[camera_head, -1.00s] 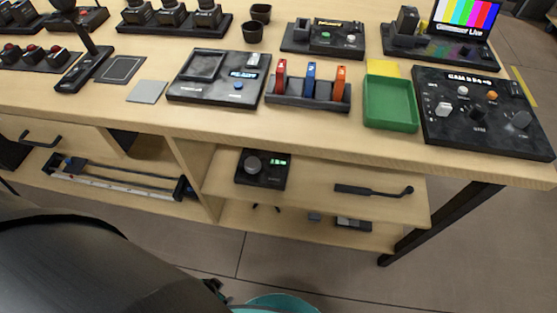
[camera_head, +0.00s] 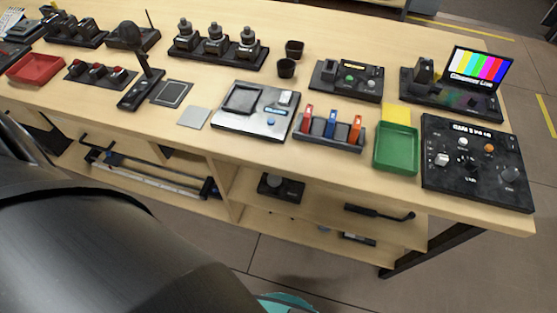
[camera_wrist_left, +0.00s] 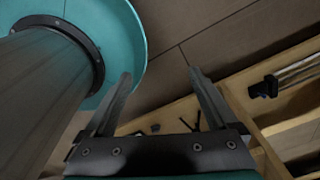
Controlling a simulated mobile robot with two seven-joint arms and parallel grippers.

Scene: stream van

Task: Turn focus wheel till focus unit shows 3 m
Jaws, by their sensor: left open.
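The focus unit (camera_head: 290,193) is a small black box on the upper shelf under the desk, right of the divider. Its dark round focus wheel (camera_head: 275,180) sits on the box near the desk edge's underside. I cannot make out its reading now. My left gripper (camera_wrist_left: 160,75) is open and empty in the left wrist view, its two fingers apart over the floor, with the shelf beyond. It is not visible in the head view, where only a big dark arm link of mine shows. My right gripper is in neither view.
The desktop edge overhangs the shelf. A dark handle (camera_head: 378,212) lies right of the focus unit. A long rail (camera_head: 150,172) lies in the left bay; its end shows in the wrist view (camera_wrist_left: 265,87). A green tray (camera_head: 396,150) and control panels stand above. Floor before the shelf is bare.

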